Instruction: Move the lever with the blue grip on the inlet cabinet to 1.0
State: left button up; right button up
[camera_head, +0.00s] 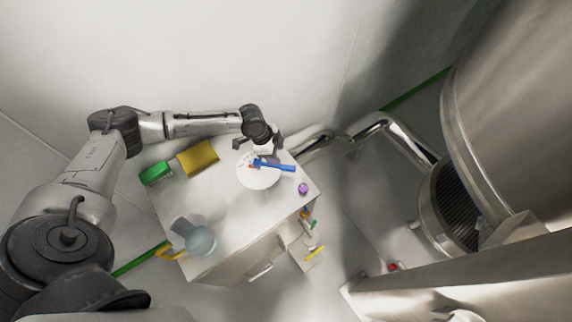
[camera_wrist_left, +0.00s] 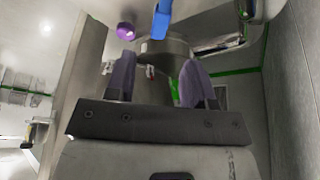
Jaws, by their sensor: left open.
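The lever with the blue grip (camera_head: 275,165) lies across a white round dial plate (camera_head: 258,178) on top of the inlet cabinet (camera_head: 232,228). The grip points to the right in the head view. In the left wrist view the blue grip (camera_wrist_left: 161,18) shows at the top edge, beyond the fingertips. My left gripper (camera_head: 266,155) is right above the lever and hides part of it. In the left wrist view its two fingers (camera_wrist_left: 157,72) are apart with nothing between them. The scale numbers are too small to read. My right gripper is not in view.
A purple knob (camera_head: 303,188) stands on the cabinet's right corner. A green brush (camera_head: 155,173), a yellow block (camera_head: 199,158) and a bluish jug (camera_head: 197,240) are on its top. Small coloured fittings (camera_head: 310,232) line its right side. A steel pipe (camera_head: 395,135) runs behind.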

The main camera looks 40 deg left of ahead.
aim_at(287, 167)
pick_arm(q)
jog(key=x, duration=0.8)
jog(key=shift+d+f, duration=0.1)
jog(key=shift+f, duration=0.2)
grip_shut()
